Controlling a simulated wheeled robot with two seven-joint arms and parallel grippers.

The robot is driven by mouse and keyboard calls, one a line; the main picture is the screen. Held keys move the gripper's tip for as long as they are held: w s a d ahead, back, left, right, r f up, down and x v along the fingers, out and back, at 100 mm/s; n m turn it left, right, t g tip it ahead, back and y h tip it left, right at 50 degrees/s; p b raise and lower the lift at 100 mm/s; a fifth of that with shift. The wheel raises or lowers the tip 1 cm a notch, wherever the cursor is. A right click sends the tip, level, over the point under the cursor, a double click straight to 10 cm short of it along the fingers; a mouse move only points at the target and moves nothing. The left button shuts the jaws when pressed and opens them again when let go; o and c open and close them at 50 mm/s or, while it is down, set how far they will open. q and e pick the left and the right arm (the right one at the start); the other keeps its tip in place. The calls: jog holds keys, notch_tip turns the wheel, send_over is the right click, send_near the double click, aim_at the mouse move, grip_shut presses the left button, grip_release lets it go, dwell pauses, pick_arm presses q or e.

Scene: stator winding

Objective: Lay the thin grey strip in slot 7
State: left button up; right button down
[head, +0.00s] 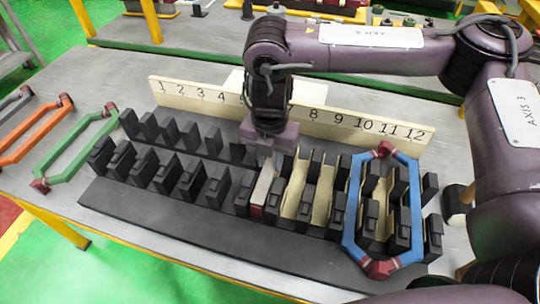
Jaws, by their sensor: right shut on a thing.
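The thin grey strip (263,184) shows below my right gripper (264,152), between two dark teeth near the middle of the slotted block (190,228). My right gripper is shut on it from above, its fingertips partly hidden. A small dark red piece (256,211) shows at the strip's near end. The number board (385,140) stands behind the block; my right arm hides the numbers between 4 and 8, so the strip's slot number cannot be read directly. Whether the strip touches the slot floor cannot be told. My left gripper is out of view.
Cream liners (292,195) stand in several slots to the right of the strip. A blue coil (348,218) lies across the block's right end. Green (66,138) and orange (32,134) coils lie on the grey table at left. The block's left slots are empty.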

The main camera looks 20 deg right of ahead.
aim_at(270, 166)
jog(key=shift+f, duration=0.1)
dwell(0.3)
jog(key=c, duration=1.1)
grip_release()
jog(key=shift+o, duration=0.2)
jog(key=shift+r, duration=0.2)
jog(key=shift+r+p, duration=0.6)
jog(key=shift+p, duration=0.35)
jog(key=shift+r, duration=0.1)
notch_tip(270, 166, up, 7)
jog(key=p, duration=0.8)
jog(key=shift+r, duration=0.15)
